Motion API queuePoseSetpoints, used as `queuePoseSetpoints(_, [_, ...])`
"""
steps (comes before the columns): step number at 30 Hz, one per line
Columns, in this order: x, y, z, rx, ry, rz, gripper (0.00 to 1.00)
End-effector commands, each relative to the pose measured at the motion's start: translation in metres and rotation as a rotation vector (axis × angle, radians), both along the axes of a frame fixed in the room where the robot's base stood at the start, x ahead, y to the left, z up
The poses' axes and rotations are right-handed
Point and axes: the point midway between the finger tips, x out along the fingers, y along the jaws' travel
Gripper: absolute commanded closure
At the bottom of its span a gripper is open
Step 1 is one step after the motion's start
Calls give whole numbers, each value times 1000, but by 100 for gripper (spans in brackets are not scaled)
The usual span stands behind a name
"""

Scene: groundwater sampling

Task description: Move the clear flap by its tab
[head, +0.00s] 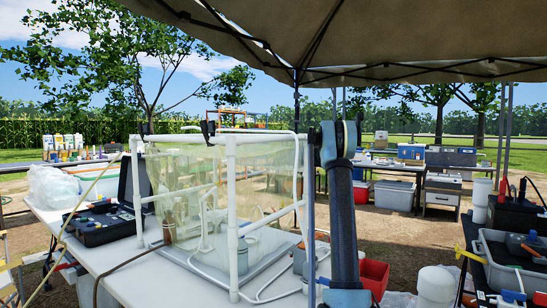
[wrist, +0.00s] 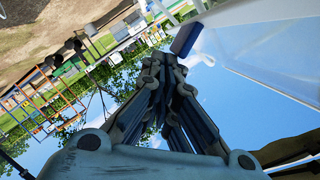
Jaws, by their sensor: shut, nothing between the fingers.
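A chamber with a white pipe frame (head: 232,205) stands on a table, its sides covered by clear, slightly yellowish sheeting (head: 185,180). In the wrist view a clear panel with a pale edge, which looks like the flap (wrist: 265,50), fills the upper right. A dark blue block, which looks like its tab (wrist: 185,39), sits at the panel's left end. My gripper (wrist: 165,68) is shut and empty, its fingertips just below the tab in the picture. I cannot tell whether they touch it. In the head view my arm hides the area right of the frame, and I cannot make out the gripper.
A red bin (head: 374,275) and a grey tray (head: 500,260) are at right. A dark canopy (head: 370,35) hangs overhead.

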Motion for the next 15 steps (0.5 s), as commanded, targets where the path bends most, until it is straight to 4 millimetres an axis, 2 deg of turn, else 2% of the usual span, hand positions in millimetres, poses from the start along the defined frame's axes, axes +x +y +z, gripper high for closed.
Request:
queuePoseSetpoints(6, [-18,12,-21,-1,-1,-1,100])
queuePoseSetpoints(15, [-30,20,-34,-1,-1,-4,100])
